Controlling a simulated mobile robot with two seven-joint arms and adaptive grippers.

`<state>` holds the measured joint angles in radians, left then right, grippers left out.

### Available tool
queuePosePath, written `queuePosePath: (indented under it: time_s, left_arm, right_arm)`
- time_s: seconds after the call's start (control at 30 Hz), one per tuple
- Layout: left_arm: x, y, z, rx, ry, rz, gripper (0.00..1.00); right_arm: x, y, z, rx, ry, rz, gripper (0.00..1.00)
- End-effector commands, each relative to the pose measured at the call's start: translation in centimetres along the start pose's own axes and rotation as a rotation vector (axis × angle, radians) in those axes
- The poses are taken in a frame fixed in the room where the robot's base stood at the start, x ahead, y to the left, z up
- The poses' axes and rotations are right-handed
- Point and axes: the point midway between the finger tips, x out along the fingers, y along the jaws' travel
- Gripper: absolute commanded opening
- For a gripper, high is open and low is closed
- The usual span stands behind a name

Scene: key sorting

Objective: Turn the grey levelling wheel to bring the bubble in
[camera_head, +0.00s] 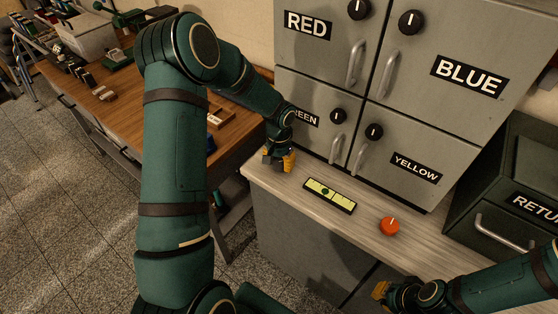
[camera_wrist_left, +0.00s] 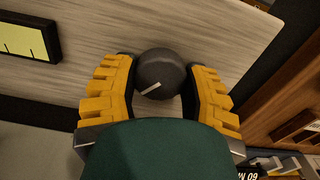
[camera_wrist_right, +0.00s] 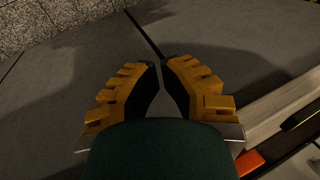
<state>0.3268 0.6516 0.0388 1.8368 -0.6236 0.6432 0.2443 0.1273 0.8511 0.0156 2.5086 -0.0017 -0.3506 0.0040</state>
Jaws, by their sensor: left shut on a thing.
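The grey levelling wheel (camera_wrist_left: 160,73) is a dark round knob with a pale index line, on the worktop. My left gripper (camera_wrist_left: 160,80) has its yellow fingers on either side of the wheel and is shut on it. In the head view the left gripper (camera_head: 280,158) hides the wheel. The level (camera_head: 344,202), a black-framed yellow-green vial with dark marks, lies on the worktop to the right of that gripper. A dark round spot shows near its middle, but exact centring is too small to judge. My right gripper (camera_wrist_right: 160,75) is empty, its fingertips together, off the worktop's front edge.
An orange knob (camera_head: 389,226) stands on the worktop right of the level. Grey cabinet doors (camera_head: 400,100) with handles and dials rise behind. A dark green return box (camera_head: 510,190) stands at right, and a wooden table (camera_head: 110,110) at left.

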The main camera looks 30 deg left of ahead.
Motion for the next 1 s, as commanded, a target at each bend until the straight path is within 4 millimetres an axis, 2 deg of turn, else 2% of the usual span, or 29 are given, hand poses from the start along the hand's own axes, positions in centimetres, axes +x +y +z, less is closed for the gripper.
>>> queuePosePath:
  time_s: [0.33, 0.9, 0.93, 1.0]
  left_arm:
    - [-0.03, 0.01, -0.03, 0.156, 0.001, 0.000, 0.11]
    - [0.00, 0.00, -0.03, 0.188, 0.001, 0.000, 0.11]
    - [0.00, 0.01, -0.03, 0.188, 0.001, 0.000, 0.57]
    - [0.00, 0.00, -0.03, 0.188, 0.001, 0.000, 0.81]
  right_arm:
    - [-0.42, -0.16, 0.06, 0.000, -0.002, 0.000, 0.00]
    - [-0.46, -0.17, 0.07, 0.000, -0.003, 0.000, 0.00]
    - [-0.46, -0.17, 0.07, 0.000, -0.003, 0.000, 0.00]
    - [-0.46, -0.17, 0.07, 0.000, -0.003, 0.000, 0.00]
